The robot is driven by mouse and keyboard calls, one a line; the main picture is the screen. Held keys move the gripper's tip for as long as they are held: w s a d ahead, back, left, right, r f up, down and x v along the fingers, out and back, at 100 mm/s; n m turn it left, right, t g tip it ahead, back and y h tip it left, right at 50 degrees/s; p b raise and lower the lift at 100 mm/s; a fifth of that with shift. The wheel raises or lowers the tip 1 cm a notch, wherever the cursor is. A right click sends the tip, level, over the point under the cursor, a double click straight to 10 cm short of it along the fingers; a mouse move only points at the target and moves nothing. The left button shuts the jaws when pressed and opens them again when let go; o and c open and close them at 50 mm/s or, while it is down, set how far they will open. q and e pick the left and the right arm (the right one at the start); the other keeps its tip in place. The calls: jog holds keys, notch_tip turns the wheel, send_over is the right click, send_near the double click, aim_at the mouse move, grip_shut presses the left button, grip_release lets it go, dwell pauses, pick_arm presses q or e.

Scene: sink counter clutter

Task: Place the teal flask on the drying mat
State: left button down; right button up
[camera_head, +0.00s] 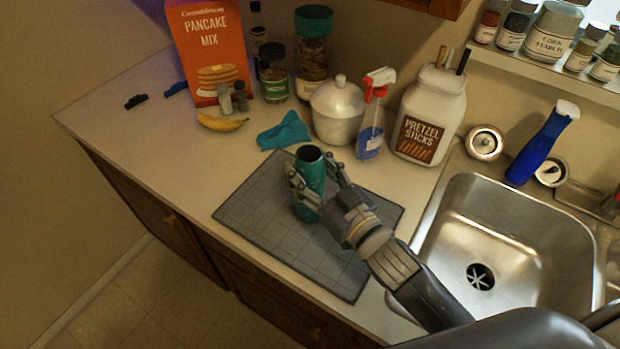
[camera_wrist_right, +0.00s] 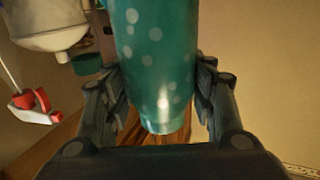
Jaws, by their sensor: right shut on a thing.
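The teal flask (camera_head: 309,172) is an upright, open-topped cylinder over the back part of the grey drying mat (camera_head: 262,213). I cannot tell whether its base touches the mat. My right gripper (camera_head: 313,184) reaches in from the lower right and is shut around the flask's middle, one finger on each side. In the right wrist view the flask (camera_wrist_right: 155,60) shows pale dots and sits between both fingers of the gripper (camera_wrist_right: 160,100). My left gripper is not in view.
Behind the mat are a teal cloth (camera_head: 284,131), a white lidded jar (camera_head: 338,108), a spray bottle (camera_head: 371,130) and a pretzel jar (camera_head: 430,110). A banana (camera_head: 221,122) lies before the pancake mix box (camera_head: 208,45). The sink (camera_head: 500,235) is at right. The mat's front is clear.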

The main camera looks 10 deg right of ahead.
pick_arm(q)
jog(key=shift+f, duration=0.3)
pick_arm(e)
jog(key=shift+f, duration=0.2)
jog(key=shift+f, duration=0.2)
jog(key=o, duration=1.5)
jog(key=shift+r, duration=0.15)
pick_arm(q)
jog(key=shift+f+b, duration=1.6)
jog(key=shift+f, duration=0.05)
pick_arm(e)
jog(key=shift+v, duration=6)
